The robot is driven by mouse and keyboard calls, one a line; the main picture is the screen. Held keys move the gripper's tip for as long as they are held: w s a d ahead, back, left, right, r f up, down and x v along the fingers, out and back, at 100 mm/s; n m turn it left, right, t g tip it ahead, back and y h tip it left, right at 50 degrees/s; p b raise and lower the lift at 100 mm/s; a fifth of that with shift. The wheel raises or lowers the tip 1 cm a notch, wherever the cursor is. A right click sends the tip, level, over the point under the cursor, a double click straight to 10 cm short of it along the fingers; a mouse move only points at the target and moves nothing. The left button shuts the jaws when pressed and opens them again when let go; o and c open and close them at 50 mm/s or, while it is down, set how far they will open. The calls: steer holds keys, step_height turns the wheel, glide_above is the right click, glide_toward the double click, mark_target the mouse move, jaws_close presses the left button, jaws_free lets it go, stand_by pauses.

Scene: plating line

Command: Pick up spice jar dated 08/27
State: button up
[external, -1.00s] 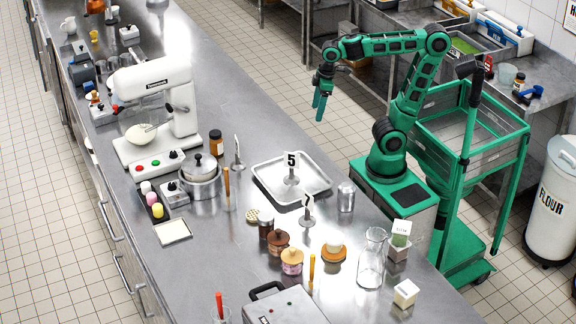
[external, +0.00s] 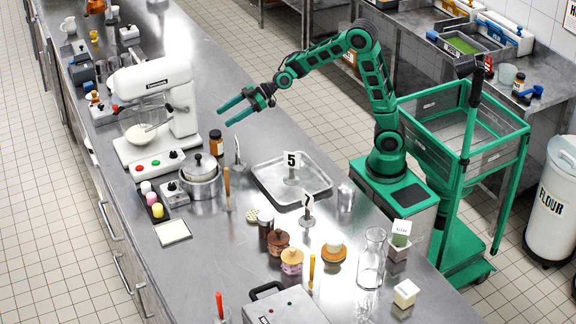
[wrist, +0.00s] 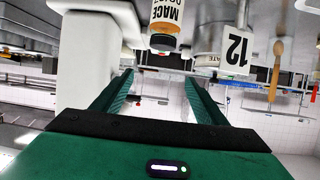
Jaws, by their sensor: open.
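A brown spice jar (external: 216,143) with a dark cap stands upright on the steel counter, just right of the white mixer. In the wrist view, which is upside down, the jar (wrist: 167,24) shows an orange-brown body and a white label reading MACE with a date line, too small to read surely. My gripper (external: 226,115) is open and empty, its two green fingers pointing left above and behind the jar. In the wrist view the open fingers (wrist: 160,88) reach forward, with the jar beyond them near the top middle.
The white mixer (external: 165,90) stands close left of the jar. A number stand (external: 238,152), showing 12 in the wrist view (wrist: 236,50), is close right. A steel pot (external: 201,180) is in front. A tray (external: 268,190) and another dark jar (external: 266,223) stand farther right.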

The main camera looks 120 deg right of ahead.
glide_toward(218, 140)
steer(key=w+d+f, duration=0.2)
steer(key=w, duration=0.1)
steer(key=shift+w+d+f, duration=0.1)
steer(key=shift+w+f, duration=0.15)
steer(key=shift+f, duration=0.1)
steer(key=shift+w+f, duration=0.2)
steer(key=x, duration=0.5)
steer(key=shift+f+x, duration=0.15)
steer(key=shift+x, duration=1.15)
steer(key=shift+f+x, duration=0.15)
steer(key=shift+x, duration=1.2)
steer(key=shift+s+d, duration=0.15)
steer(key=c, duration=1.3)
